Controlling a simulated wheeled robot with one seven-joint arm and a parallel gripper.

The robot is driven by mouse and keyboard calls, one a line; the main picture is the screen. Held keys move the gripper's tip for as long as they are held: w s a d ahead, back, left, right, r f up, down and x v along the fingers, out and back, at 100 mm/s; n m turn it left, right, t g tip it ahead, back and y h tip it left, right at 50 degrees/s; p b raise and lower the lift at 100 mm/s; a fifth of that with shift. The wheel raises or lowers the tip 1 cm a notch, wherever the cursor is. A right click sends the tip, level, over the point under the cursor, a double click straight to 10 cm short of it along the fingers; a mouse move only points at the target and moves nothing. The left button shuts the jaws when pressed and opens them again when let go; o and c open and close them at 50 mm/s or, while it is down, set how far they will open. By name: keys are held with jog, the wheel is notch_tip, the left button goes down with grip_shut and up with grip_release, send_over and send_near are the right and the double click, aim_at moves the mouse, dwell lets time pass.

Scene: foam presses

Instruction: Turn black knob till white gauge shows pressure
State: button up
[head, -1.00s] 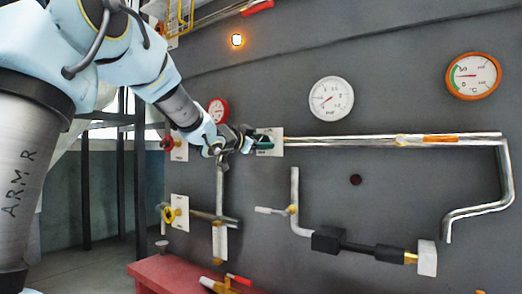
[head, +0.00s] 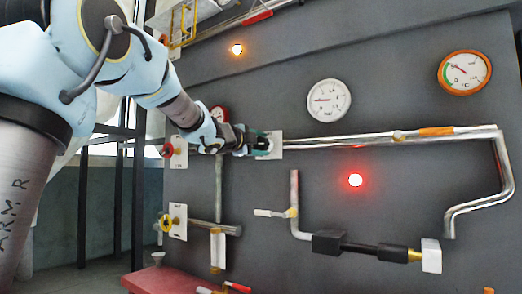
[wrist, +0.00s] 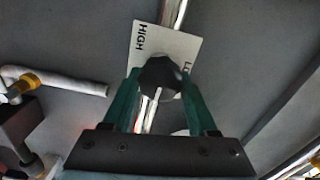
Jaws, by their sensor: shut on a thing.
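The black knob (wrist: 160,78) sits in front of a white plate (wrist: 184,47) marked HIGH, with a second word partly hidden. My gripper (wrist: 160,74) has its green fingers shut on the knob, one on each side. In the head view my gripper (head: 262,144) is at the plate (head: 275,145) on the pipe, and the knob is hidden by it. The white gauge (head: 329,100) is on the wall above the pipe, right of my gripper. Its red needle points about straight left.
A red lamp (head: 355,180) glows below the pipe. An orange-rimmed gauge (head: 464,72) is at the upper right. A red knob (head: 167,151) and a yellow knob (head: 166,223) are at the left. A red bench (head: 160,281) stands below.

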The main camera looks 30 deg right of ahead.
jog(key=shift+f+m, duration=0.15)
jog(key=shift+m, duration=0.45)
jog(key=shift+b, duration=0.3)
jog(key=o, duration=1.4)
jog(key=b+v, duration=0.1)
jog(key=v, duration=0.9)
jog(key=shift+s+a, duration=0.2)
jog(key=shift+a, duration=0.15)
